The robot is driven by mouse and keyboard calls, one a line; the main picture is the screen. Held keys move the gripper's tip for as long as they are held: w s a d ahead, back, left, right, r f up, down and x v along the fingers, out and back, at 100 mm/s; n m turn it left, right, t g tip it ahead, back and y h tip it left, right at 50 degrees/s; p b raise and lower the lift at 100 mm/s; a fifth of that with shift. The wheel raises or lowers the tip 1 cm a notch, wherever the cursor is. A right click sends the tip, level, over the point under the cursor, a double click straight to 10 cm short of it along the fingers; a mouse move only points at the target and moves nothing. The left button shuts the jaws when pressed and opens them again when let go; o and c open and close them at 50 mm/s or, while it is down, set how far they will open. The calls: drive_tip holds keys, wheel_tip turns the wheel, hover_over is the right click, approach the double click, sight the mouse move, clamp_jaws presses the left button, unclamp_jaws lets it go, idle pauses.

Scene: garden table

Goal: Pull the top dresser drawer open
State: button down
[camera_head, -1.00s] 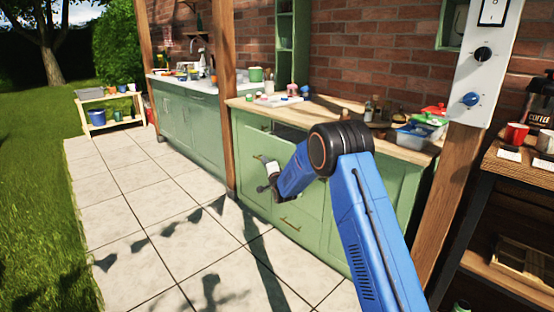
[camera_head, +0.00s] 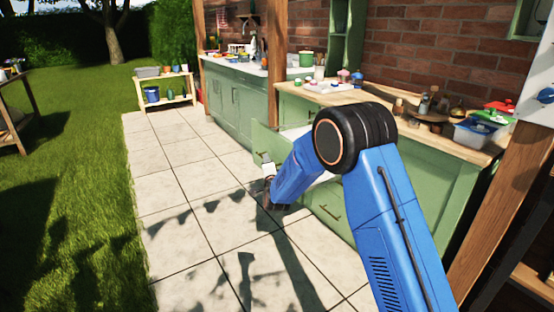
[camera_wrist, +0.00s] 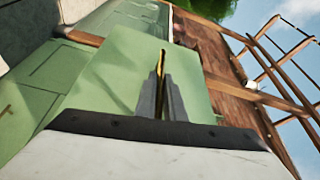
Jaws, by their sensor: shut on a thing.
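The green dresser (camera_head: 425,195) with a wooden top stands against the brick wall in the head view. Its top drawer (camera_head: 264,143) stands out from the body, with a pale interior (camera_head: 296,132) partly showing behind its green front. My gripper (camera_wrist: 163,92) is shut on the brass drawer handle (camera_wrist: 163,55) in the wrist view, where the green drawer front (camera_wrist: 105,72) fills the middle. In the head view, my gripper (camera_head: 266,170) is at the outer side of that front, and my arm hides much of the drawer and the dresser.
A lower drawer with a brass handle (camera_head: 329,212) is closed. Jars and a blue-lidded tub (camera_head: 474,132) stand on the wooden top (camera_head: 375,108). A wooden post (camera_head: 277,60) rises beside the dresser. Paving (camera_head: 190,215) in front is clear, with lawn to the left.

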drive_tip(key=shift+s+a+f, duration=0.1)
drive_tip(key=shift+s+a, duration=0.45)
drive_tip(key=shift+a, duration=0.2)
drive_tip(key=c, duration=1.8)
unclamp_jaws()
drive_tip(key=shift+c, duration=0.2)
drive_tip(key=v, duration=1.7)
drive_tip(key=shift+s, duration=0.2)
